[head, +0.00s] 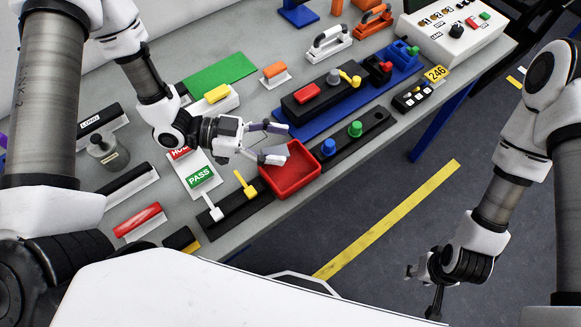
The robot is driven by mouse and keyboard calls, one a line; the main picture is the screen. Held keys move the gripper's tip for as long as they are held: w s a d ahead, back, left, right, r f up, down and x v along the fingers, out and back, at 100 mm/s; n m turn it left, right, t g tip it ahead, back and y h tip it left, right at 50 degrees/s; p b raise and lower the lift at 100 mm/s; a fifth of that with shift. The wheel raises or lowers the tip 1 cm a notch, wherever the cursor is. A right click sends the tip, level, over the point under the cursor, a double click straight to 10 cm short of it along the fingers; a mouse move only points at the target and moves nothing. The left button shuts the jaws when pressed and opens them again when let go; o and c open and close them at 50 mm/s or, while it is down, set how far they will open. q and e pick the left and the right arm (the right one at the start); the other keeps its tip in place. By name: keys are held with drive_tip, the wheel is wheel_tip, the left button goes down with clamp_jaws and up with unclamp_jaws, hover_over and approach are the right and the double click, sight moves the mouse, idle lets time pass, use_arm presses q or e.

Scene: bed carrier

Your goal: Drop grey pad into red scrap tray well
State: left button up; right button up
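My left gripper (275,143) is over the grey bench at the rear left edge of the red scrap tray (292,187). The lower fingertip covers part of the tray's upper left side. The visible part of the tray's well is plain red and looks empty. My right gripper (436,308) hangs low over the floor at the lower right, away from the bench. Its fingers are too dark and overlapped to read.
Black strips with yellow and white levers (245,184) and with blue and green knobs (356,129) flank the tray. A blue fixture (345,100) stands behind it. PASS card (200,176) lies left. The bench's front edge is close to the tray.

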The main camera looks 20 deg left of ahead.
use_arm(q)
drive_tip(key=v, duration=1.2)
drive_tip(key=shift+f, duration=0.15)
